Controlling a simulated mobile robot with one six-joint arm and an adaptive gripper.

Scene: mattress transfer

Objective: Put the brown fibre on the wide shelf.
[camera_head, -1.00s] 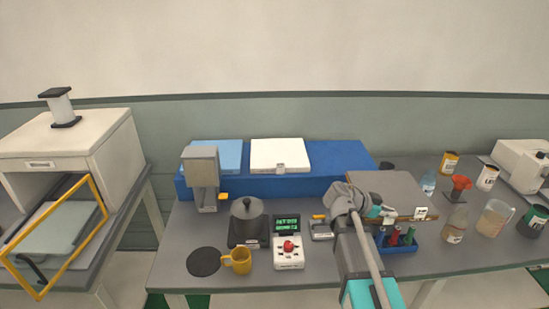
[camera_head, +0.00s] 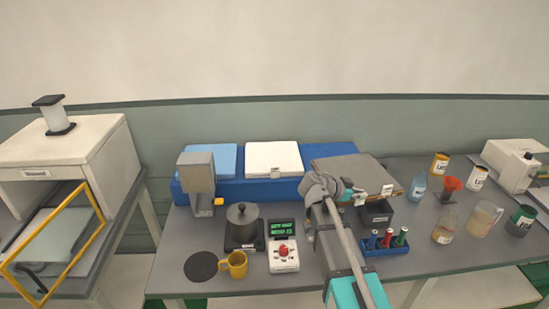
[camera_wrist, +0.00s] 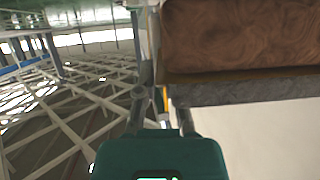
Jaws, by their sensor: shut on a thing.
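The brown fibre (camera_head: 350,172) is a flat grey-brown slab with a tagged front edge. In the wrist view its brown grained face (camera_wrist: 240,35) fills the upper right, with a grey layer below it. My gripper (camera_head: 352,191) is shut on the slab at its front edge; the fingers are partly hidden in the head view. The wide shelf appears to be the long blue platform (camera_head: 250,188) at the back of the table. The slab covers its right end in the picture; I cannot tell whether they touch.
A light blue slab (camera_head: 210,161) and a white slab (camera_head: 273,158) lie on the blue platform. A dark box (camera_head: 377,214) and a tube rack (camera_head: 384,246) stand below and right of the slab. Several bottles and cups stand at right. A grey upright device (camera_head: 196,175) stands at left.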

